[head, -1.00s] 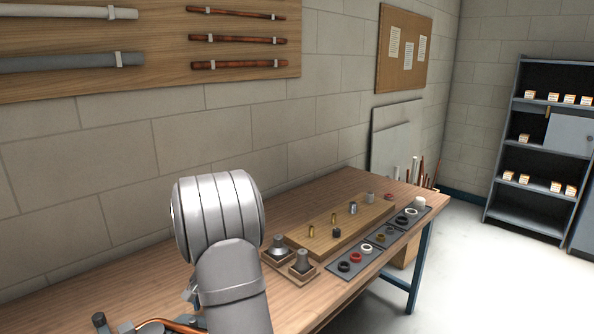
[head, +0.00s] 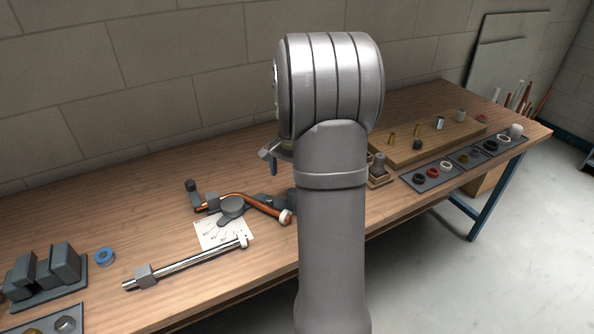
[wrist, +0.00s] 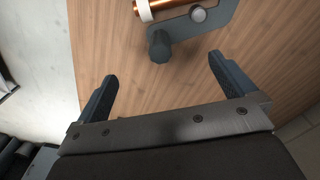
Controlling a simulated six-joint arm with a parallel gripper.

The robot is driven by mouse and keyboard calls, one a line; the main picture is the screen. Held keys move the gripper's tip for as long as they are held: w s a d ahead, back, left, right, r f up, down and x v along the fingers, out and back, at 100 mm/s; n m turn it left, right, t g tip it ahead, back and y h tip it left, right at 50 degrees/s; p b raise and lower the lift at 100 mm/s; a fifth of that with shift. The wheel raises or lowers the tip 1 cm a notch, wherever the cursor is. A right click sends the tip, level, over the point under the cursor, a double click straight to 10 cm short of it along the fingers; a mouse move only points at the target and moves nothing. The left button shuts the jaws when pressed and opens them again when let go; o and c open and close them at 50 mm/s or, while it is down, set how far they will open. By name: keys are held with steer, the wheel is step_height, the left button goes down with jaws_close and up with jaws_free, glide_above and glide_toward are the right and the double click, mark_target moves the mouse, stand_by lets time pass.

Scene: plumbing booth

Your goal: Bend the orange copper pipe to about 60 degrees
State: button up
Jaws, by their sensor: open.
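The orange copper pipe (head: 258,204) lies in a grey bending tool (head: 232,207) on the wooden bench and shows a bend at the round former. A white collar (head: 286,217) is at its right end. In the wrist view, part of the pipe (wrist: 172,6) and its white collar (wrist: 144,10) show at the top edge, beside a grey plate with a dark round handle (wrist: 159,46). My gripper (wrist: 165,88) is open and empty, its two blue-grey fingers wide apart. The handle lies beyond the fingers, not clearly touching them. In the head view my arm hides most of the gripper.
A printed sheet (head: 211,236) lies under the bender, with a silver rod tool (head: 190,264) in front. A grey vise-like block (head: 62,264) and blue tape roll (head: 105,257) are left. A fittings board (head: 400,147) and ring trays (head: 437,177) are right. The back left bench is clear.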

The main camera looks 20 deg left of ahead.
steer(key=shift+f, duration=3.8)
steer(key=shift+c, duration=0.2)
steer(key=c, duration=1.4)
steer(key=shift+o, duration=0.2)
steer(key=shift+s+d+m, duration=0.2)
steer(key=shift+s+m, duration=0.25)
steer(key=shift+s, duration=0.25)
steer(key=shift+s+d+m, duration=0.2)
steer(key=shift+s+m, duration=0.25)
steer(key=shift+s, duration=0.35)
